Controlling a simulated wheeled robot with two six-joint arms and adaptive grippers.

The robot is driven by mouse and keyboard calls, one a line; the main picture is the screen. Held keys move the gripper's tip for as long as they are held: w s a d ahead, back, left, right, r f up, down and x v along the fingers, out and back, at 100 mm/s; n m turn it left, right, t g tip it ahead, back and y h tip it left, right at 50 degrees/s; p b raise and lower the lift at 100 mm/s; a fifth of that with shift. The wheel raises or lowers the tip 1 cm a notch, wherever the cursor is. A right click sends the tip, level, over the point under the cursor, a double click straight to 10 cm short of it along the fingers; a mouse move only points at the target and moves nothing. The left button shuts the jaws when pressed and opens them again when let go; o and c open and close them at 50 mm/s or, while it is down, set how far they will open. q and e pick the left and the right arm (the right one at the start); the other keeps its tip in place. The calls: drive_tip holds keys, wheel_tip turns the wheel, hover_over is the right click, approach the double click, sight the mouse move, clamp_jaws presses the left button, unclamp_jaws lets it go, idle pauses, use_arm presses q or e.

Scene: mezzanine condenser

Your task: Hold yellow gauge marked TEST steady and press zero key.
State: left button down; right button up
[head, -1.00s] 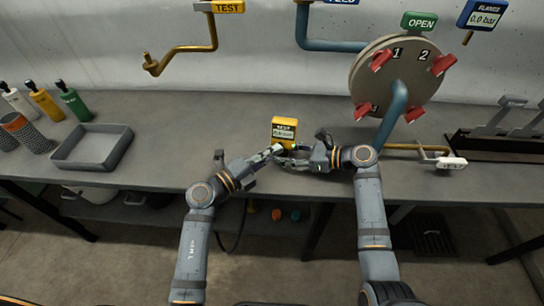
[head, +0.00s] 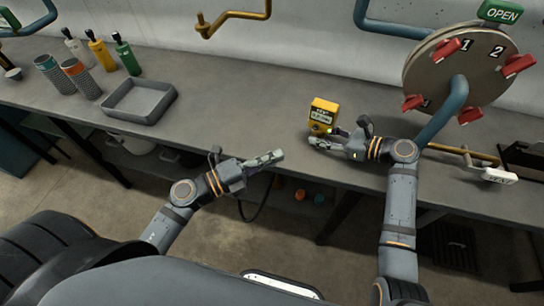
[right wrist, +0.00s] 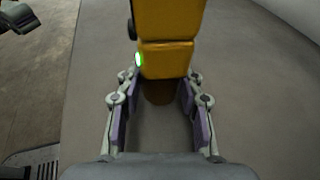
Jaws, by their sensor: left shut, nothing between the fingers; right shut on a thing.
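The yellow gauge (head: 322,113) stands near the front of the grey bench, with a small lettered face and a pale display too small to read. My right gripper (head: 324,139) is shut on its lower part. In the right wrist view the gauge's yellow body (right wrist: 168,22) rises at the fingertips, with a bright green spot on its left edge. The zero key cannot be made out. My left gripper (head: 276,157) is shut and empty, in front of the bench edge, lower left of the gauge and apart from it.
An empty grey tray (head: 142,119) and several bottles stand on the left. A round disc (head: 440,75) with red clips and a blue pipe (head: 444,115) stand right of the gauge. A brass pipe with a white tag (head: 499,176) lies at the right. Bench between tray and gauge is clear.

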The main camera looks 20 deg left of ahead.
idle(0.4)
drive_tip(key=o, duration=0.9)
drive_tip(key=shift+o, duration=0.2)
